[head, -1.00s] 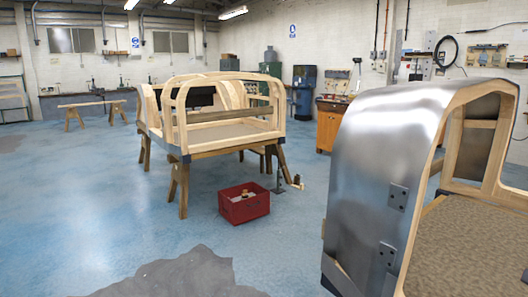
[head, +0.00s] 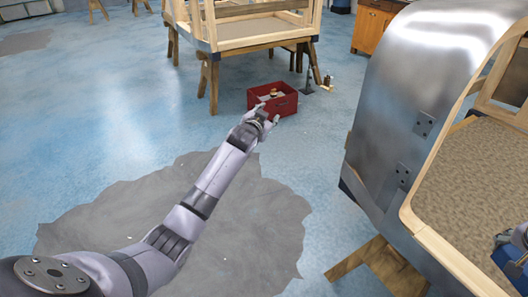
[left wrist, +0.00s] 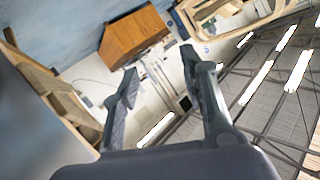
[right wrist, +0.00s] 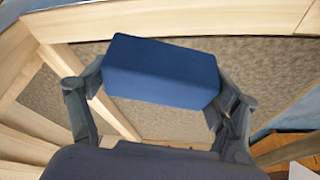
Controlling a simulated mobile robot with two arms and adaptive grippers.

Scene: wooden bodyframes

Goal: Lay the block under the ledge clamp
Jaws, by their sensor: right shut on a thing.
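A blue block (right wrist: 160,72) is held between the two fingers of my right gripper (right wrist: 158,92), seen in the right wrist view above a speckled brown floor panel framed in pale wood. In the head view the block (head: 513,262) shows only partly at the right edge, inside the metal-skinned bodyframe (head: 410,90). My left gripper (head: 262,117) reaches out over the floor, overlapping the red crate's near side in the picture. In the left wrist view its fingers (left wrist: 163,78) are apart with nothing between them. I cannot make out the ledge clamp in these views.
The red crate (head: 287,105) stands on the floor with small things in it. A bare wooden bodyframe (head: 250,28) rests on trestles behind it. A wooden trestle (head: 372,263) supports the metal-skinned frame. The blue and grey floor at left is clear.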

